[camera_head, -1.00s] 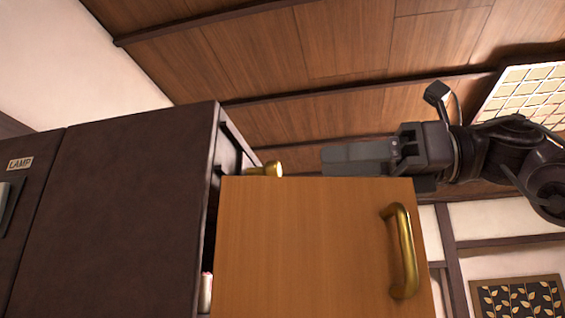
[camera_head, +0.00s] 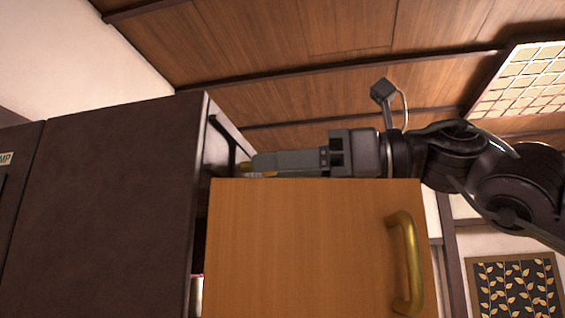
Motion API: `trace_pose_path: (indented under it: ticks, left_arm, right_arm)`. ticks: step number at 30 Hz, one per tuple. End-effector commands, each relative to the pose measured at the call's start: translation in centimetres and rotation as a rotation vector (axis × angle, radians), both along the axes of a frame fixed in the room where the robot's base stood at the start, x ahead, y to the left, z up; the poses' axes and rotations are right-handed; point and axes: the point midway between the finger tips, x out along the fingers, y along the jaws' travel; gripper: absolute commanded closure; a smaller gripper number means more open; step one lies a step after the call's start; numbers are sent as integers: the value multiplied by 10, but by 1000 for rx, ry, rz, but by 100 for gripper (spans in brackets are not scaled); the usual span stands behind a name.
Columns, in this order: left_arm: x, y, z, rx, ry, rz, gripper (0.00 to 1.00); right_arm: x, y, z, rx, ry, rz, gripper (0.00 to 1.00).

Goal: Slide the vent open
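My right gripper (camera_head: 258,163) reaches in from the right, above the top edge of an open wooden door. Its grey fingers point left and show edge-on, so their gap is hidden. Their tips overlap a small brass knob (camera_head: 244,168) beside the dark cabinet's opening. Only part of the knob shows, and I cannot tell whether the fingers grip or touch it. I cannot make out the vent clearly; a dark bar (camera_head: 224,140) shows at the cabinet's edge near the knob. My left gripper is not in view.
The orange-brown wooden door (camera_head: 305,245) with a brass handle (camera_head: 407,262) stands just below my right gripper. The dark cabinet (camera_head: 105,200) fills the left. A small pale cylinder (camera_head: 196,292) shows in the gap between them. The space above the gripper is clear.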

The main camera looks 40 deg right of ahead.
Motion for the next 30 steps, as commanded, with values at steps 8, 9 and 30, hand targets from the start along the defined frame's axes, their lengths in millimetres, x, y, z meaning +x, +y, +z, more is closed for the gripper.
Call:
trace_pose_path:
  ticks: [8,9,30]
  left_arm:
    - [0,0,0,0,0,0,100]
    - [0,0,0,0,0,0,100]
    - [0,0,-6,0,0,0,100]
  right_arm:
    - [0,0,0,0,-1,0,100]
    - [0,0,0,0,-1,0,100]
    - [-19,21,1,-3,-3,3,66]
